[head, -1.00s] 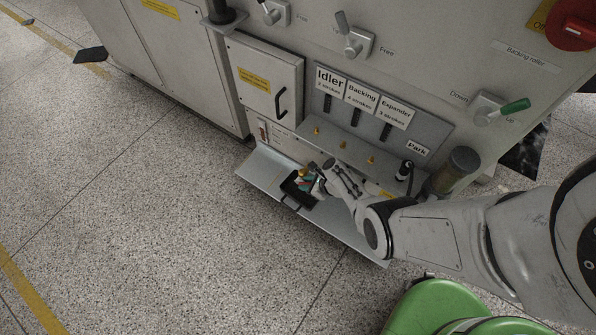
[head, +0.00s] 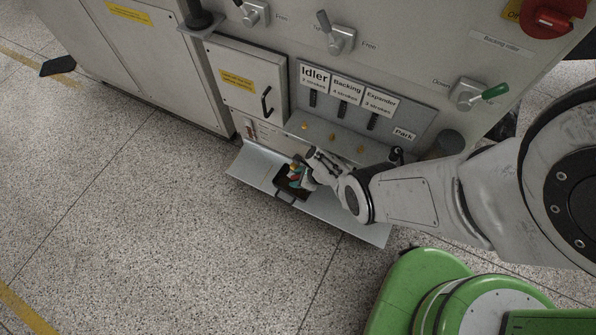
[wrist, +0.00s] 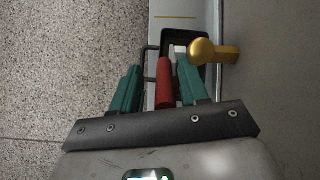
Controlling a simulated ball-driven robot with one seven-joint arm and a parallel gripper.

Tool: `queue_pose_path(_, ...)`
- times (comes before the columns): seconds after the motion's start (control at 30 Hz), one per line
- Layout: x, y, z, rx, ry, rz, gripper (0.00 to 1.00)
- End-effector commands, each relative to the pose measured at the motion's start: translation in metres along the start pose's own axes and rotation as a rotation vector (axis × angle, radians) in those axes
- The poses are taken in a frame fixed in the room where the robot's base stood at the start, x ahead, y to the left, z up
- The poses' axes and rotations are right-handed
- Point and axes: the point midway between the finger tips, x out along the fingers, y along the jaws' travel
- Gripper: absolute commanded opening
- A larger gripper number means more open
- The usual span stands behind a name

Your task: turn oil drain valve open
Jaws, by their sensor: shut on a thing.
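A brass-coloured valve (wrist: 205,52) sticks out from the machine wall at the right of the wrist view. Its red handle (wrist: 164,84) lies between the two teal fingers of my gripper (wrist: 157,70), which is shut on it. In the head view my gripper (head: 301,176) is low at the machine front, above a black tray (head: 293,196). The tray also shows in the wrist view (wrist: 174,35), partly hidden behind the valve. My fingers and forearm hide much of the valve in the head view.
The black tray rests on a grey ledge (head: 345,219) along the machine base. Above are a shelf with small brass knobs (head: 332,137), a cabinet door (head: 244,78) and several levers (head: 337,37). The speckled floor (head: 150,230) at left is clear.

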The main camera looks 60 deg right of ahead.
Motion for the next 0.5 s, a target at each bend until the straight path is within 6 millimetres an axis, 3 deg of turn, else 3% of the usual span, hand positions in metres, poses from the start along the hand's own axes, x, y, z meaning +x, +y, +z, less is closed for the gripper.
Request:
queue_pose_path(0.1,0.0005,0.0045,-0.0024,0.0,0.003,0.01,0.44)
queue_pose_path(0.5,-0.0004,-0.0007,-0.001,0.002,0.001,-0.001,0.44)
